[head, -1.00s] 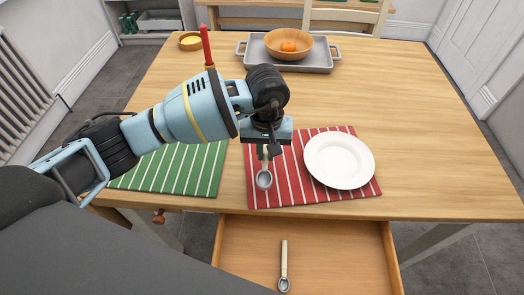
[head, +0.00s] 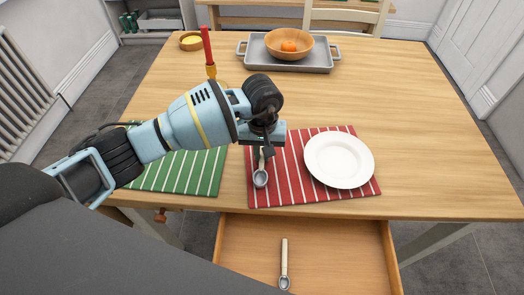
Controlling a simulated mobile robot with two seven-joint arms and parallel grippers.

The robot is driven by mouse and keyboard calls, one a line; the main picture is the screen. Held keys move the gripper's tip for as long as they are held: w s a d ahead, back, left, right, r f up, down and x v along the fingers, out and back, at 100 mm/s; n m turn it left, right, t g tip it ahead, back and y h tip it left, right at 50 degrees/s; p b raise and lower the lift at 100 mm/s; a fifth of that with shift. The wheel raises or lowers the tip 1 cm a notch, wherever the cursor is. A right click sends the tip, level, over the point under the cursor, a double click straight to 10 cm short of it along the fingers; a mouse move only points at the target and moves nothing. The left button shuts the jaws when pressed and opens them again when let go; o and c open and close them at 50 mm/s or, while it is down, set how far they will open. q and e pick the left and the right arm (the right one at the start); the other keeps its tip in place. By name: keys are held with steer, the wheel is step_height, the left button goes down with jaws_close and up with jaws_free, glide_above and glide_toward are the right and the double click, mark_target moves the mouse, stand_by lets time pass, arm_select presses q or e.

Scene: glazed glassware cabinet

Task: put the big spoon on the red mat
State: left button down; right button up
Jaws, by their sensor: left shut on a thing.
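The big spoon (head: 260,179) is at the left part of the red striped mat (head: 311,195), bowl toward the front edge. My left gripper (head: 263,152) is over the mat, shut on the spoon's handle, most of which the gripper hides. I cannot tell whether the spoon touches the mat or hangs just above it. My right gripper is not in view.
A white plate (head: 339,160) lies on the red mat, right of the spoon. A green striped mat (head: 185,172) is to the left, partly under my arm. A smaller spoon (head: 284,265) lies in the open drawer (head: 340,255). A red candle (head: 207,48), tray (head: 325,66) and fruit bowl (head: 283,49) stand behind.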

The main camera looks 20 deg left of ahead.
mark_target(262, 156)
arm_select(q)
steer(key=shift+f, duration=0.15)
steer(key=c, duration=1.4)
jaws_free()
steer(key=shift+c, duration=0.2)
step_height(262, 156, up, 12)
